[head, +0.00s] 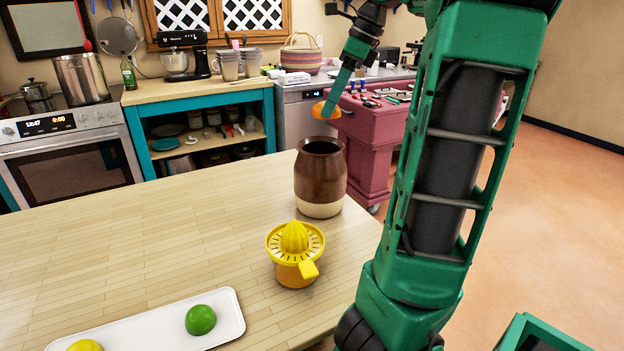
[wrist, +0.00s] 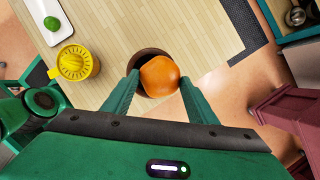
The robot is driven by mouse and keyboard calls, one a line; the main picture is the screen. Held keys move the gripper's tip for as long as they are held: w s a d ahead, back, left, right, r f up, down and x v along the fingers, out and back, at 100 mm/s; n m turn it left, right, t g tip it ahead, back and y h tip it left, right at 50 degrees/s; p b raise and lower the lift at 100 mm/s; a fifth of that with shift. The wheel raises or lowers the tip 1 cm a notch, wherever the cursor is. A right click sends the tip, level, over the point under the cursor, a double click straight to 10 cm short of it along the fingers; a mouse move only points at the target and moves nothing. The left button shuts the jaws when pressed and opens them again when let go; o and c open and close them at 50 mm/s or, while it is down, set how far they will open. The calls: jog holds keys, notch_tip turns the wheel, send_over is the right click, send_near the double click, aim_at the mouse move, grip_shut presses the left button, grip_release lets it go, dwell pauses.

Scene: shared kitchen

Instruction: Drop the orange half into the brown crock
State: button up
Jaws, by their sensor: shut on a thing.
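The orange half (head: 326,110) is between the fingers of my gripper (head: 330,100), held in the air above the brown crock (head: 320,180). In the wrist view the orange half (wrist: 160,76) sits between the two green fingertips of my gripper (wrist: 158,82), rounded side toward the camera. It covers much of the crock's dark opening, and part of the crock's rim (wrist: 139,56) shows behind it. The crock stands upright on the wooden table, brown above with a cream base. My gripper is shut on the orange half.
A yellow citrus juicer (head: 295,255) stands on the table (head: 150,235) in front of the crock. A white tray (head: 150,332) at the front left holds a green lime half (head: 200,319) and a yellow lemon piece (head: 84,346). The table left of the crock is clear.

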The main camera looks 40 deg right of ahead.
jog(key=shift+f, duration=1.35)
jog(key=o, duration=1.2)
jog(key=shift+c, duration=0.2)
